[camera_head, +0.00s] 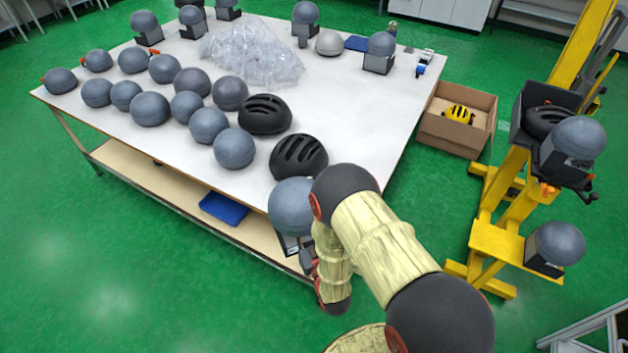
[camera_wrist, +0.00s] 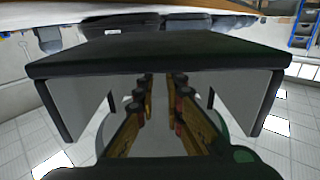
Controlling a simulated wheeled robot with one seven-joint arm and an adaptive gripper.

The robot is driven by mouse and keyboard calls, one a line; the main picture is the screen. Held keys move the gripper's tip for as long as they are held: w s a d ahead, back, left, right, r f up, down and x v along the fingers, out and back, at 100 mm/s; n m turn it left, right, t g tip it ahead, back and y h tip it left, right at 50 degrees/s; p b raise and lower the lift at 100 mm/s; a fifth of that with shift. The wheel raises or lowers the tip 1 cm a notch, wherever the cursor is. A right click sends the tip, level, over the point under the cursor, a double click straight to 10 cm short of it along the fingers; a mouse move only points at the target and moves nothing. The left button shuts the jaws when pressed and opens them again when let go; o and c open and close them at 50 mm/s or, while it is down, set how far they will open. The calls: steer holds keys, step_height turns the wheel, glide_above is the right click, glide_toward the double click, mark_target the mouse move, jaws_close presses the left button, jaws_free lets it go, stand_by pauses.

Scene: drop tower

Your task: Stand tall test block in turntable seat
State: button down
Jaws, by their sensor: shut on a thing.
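A grey ball (camera_head: 291,205) on a dark and light block (camera_head: 290,243) shows at the table's near corner, partly behind my arm. My gripper (camera_head: 308,262) is at that block, mostly hidden by my arm. In the wrist view, my gripper (camera_wrist: 160,88) is shut on a block with a dark plate (camera_wrist: 160,48) and light grey sides, which fills the middle of the picture. Whether this block touches the table I cannot tell. Similar ball-topped blocks stand on the table and on the yellow tower (camera_head: 497,240). I cannot pick out the turntable seat with certainty.
The white table (camera_head: 350,110) bears several loose grey balls, black helmets (camera_head: 299,157) and a clear plastic heap (camera_head: 252,52). A cardboard box (camera_head: 457,140) with a yellow helmet stands on the floor right of it. Green floor (camera_head: 90,270) is free at left.

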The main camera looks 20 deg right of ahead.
steer(key=d+r+m+h, duration=0.1)
steer(key=d+r, duration=0.3)
steer(key=d, duration=1)
steer(key=d+r+m+h, duration=0.1)
steer(key=d+r, duration=0.3)
steer(key=d, duration=1)
steer(key=s+a+r+n+g+y, duration=0.2)
steer(key=s+a+n+g+y, duration=0.1)
steer(key=s+a+n+y, duration=0.6)
steer(key=a+y, duration=0.2)
steer(key=y, duration=0.2)
steer(key=shift+s+a+n+g, duration=0.25)
steer(key=shift+s+n+g, duration=0.05)
steer(key=shift+n+g, duration=0.1)
